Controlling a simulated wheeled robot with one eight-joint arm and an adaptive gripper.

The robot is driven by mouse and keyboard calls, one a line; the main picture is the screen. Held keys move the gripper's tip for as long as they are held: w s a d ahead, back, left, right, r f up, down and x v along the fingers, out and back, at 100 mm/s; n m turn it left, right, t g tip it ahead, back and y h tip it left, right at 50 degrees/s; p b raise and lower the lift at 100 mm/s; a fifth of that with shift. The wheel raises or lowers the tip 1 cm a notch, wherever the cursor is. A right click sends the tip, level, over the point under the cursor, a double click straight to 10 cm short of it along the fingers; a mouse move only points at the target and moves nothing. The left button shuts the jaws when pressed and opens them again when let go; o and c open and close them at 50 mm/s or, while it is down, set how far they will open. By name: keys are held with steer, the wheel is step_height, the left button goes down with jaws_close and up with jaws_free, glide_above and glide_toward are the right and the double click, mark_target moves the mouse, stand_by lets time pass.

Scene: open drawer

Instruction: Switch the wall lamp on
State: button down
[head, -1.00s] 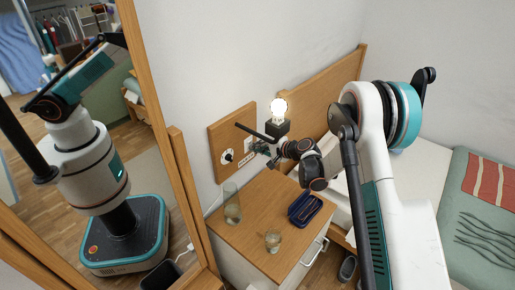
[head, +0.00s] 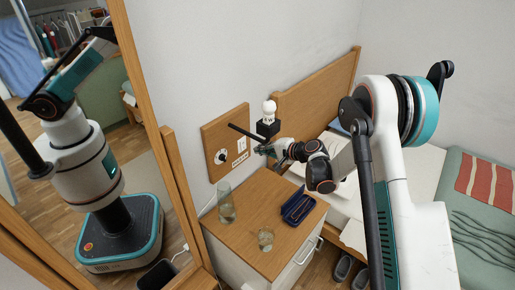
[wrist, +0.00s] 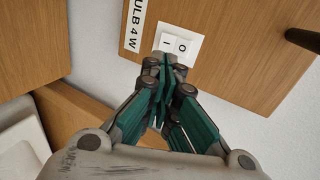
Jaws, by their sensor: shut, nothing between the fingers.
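The wall lamp's bulb (head: 269,108) is plain white with no visible glow, above a black holder (head: 268,128). The white rocker switch (head: 241,145) is on a wooden wall panel (head: 211,136); in the wrist view the switch (wrist: 180,43) shows the marks I and O. My gripper (head: 260,149) is at the panel, just right of the switch. In the wrist view my gripper (wrist: 165,62) is shut and empty, its fingertips overlapping the switch's near edge. I cannot tell whether they touch it or which side is pressed in.
A dark rod (head: 243,131) juts from the panel. Below, a nightstand (head: 247,205) holds a glass vase (head: 226,203), a small glass (head: 265,240) and a blue case (head: 298,206). A mirror (head: 85,150) stands left; the bed (head: 425,155) is right.

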steer(key=p+v, duration=0.2)
steer(key=v, duration=0.6)
steer(key=b, duration=0.3)
glide_toward(243, 145)
steer(key=w+a+f, duration=0.2)
steer(key=w+f, duration=0.2)
steer(key=f, duration=0.1)
steer(key=shift+w+a+r, duration=0.1)
steer(key=shift+w+a, duration=0.4)
steer(key=shift+a, duration=0.2)
